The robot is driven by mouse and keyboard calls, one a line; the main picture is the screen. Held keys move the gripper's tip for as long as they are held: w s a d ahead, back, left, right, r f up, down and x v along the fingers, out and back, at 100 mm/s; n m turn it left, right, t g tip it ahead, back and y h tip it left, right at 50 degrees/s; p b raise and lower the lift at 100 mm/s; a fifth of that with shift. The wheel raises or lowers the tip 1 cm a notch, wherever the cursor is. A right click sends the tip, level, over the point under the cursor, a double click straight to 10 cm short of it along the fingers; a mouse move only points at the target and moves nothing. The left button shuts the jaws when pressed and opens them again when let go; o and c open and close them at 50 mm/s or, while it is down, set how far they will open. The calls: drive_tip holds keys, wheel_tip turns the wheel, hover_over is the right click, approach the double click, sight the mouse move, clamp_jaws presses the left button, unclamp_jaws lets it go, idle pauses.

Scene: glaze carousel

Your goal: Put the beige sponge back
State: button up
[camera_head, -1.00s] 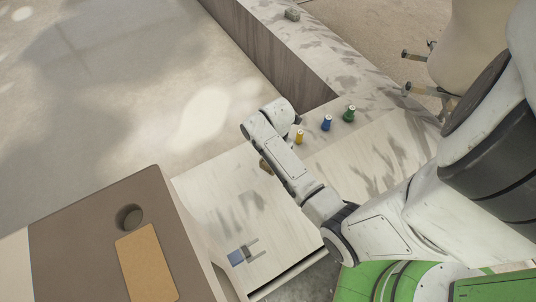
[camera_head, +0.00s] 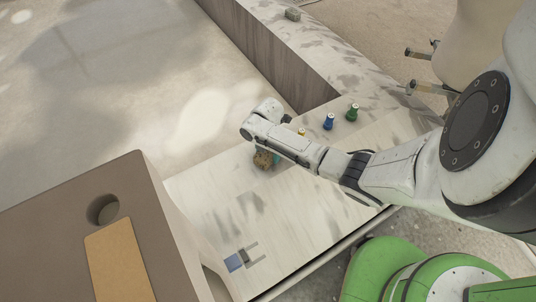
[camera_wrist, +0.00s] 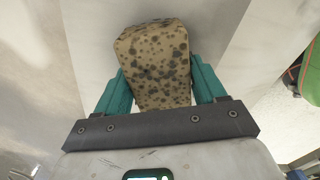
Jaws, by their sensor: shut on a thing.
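The beige sponge (camera_wrist: 155,62) is a block with dark brown spots. In the wrist view it sits between the two teal fingers of my gripper (camera_wrist: 158,82), which are shut on its sides. In the head view the sponge (camera_head: 263,160) shows just below the end of my arm, over the pale streaked worktop (camera_head: 215,200). A bit of a teal finger of my gripper (camera_head: 275,159) shows beside it. I cannot tell from the head view how high the sponge is above the surface.
A blue bottle (camera_head: 328,122) and a green bottle (camera_head: 352,112) stand behind my arm; a yellow one (camera_head: 301,132) is partly hidden. A brown box (camera_head: 60,215) stands left. A grey block (camera_head: 292,14) sits on the far ledge.

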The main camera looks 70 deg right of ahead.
drive_tip(key=shift+f, duration=0.3)
drive_tip(key=shift+f, duration=0.2)
drive_tip(key=o, duration=1)
